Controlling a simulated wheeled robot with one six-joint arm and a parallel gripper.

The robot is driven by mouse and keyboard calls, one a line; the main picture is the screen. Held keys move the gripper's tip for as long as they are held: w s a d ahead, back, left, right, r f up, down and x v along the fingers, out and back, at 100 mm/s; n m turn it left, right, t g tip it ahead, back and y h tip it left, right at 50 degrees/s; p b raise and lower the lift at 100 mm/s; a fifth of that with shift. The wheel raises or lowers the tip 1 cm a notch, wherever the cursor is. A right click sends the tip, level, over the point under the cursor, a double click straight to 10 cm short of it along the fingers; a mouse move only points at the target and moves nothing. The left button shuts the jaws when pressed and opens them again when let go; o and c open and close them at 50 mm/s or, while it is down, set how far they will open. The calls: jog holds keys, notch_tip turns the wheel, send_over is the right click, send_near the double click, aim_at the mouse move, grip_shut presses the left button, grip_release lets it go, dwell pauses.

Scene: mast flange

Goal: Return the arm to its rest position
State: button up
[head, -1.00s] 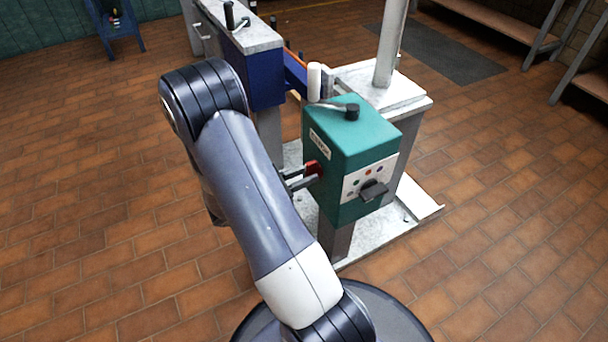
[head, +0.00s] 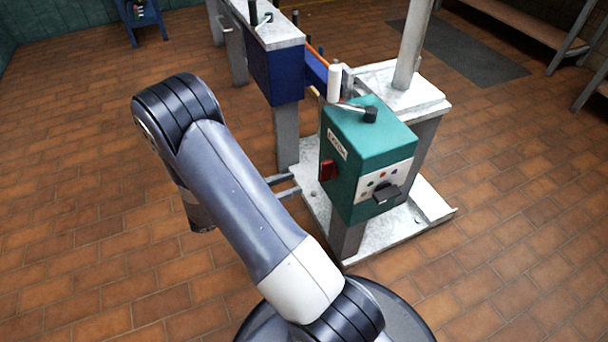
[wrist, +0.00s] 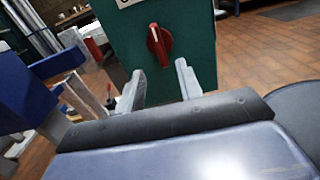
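My gripper (head: 285,187) shows in the head view as two grey fingers reaching out from behind my arm, left of the green machine box (head: 364,150). In the wrist view my gripper (wrist: 160,85) has its two fingers spread apart with nothing between them. Beyond the fingers is a red rotary knob (wrist: 160,46) on the green box's side. The red knob also shows in the head view (head: 328,170), apart from the fingertips. My arm is bent, and its forearm hides my wrist in the head view.
The green box carries a lever (head: 357,108) and a front panel with a dark handle (head: 387,193). A blue housing (head: 274,72) stands behind it, and a white base plate (head: 400,235) lies below. The tiled floor (head: 80,200) at left is clear.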

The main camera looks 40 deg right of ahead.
aim_at(321, 173)
jog(key=shift+v, duration=0.95)
jog(key=b+x, duration=0.2)
jog(key=x, duration=0.8)
jog(key=shift+s+d+b, duration=0.15)
jog(key=shift+d+b, duration=0.2)
jog(key=shift+d, duration=0.05)
